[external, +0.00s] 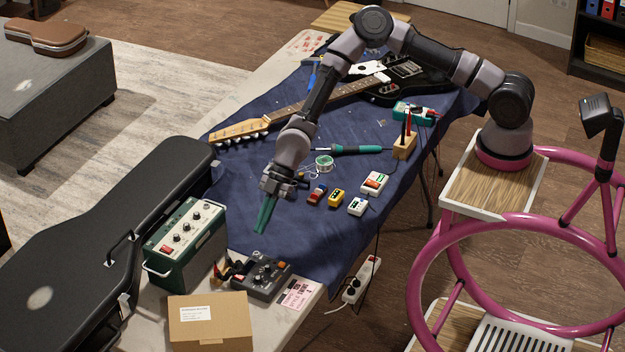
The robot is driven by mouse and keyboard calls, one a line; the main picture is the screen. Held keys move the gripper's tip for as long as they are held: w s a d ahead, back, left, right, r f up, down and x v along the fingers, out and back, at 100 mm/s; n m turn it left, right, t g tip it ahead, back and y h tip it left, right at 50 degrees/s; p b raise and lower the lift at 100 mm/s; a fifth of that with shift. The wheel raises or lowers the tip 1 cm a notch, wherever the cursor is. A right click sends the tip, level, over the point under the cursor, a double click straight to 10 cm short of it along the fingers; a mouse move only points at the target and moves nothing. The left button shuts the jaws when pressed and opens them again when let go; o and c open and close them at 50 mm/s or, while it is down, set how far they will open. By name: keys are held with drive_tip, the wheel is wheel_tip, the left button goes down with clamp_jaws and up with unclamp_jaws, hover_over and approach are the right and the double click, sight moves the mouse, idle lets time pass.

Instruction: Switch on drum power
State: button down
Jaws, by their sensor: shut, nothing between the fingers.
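A dark grey box with several knobs (262,276), which looks like the drum machine, lies near the front end of the table. Its power switch is too small to make out. My gripper (261,229) points down above the blue cloth, behind this box and apart from it. Its green fingers are shut together with nothing between them.
A green amplifier-like box (184,242) with a red switch stands left of the drum machine, beside a black guitar case (105,235). A cardboard box (210,322) is in front. Small pedals (336,197) lie on the blue cloth (295,235). A power strip (362,280) hangs beside the table.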

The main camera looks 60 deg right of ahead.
drive_tip(key=shift+w+r+n+t, duration=0.3)
drive_tip(key=shift+w+t, duration=0.1)
drive_tip(key=shift+w, duration=0.25)
drive_tip(key=shift+f, duration=0.15)
hover_over(241, 274)
drive_tip(key=f, duration=0.7)
drive_tip(key=shift+s+a+f, duration=0.2)
drive_tip(key=shift+s, duration=0.15)
drive_tip(key=shift+w+d+f, duration=0.1)
drive_tip(key=shift+f, duration=0.5)
drive_tip(key=shift+w+d+f, duration=0.1)
drive_tip(key=shift+f, duration=0.5)
drive_tip(key=shift+w+f, duration=0.1)
drive_tip(key=shift+f, duration=0.4)
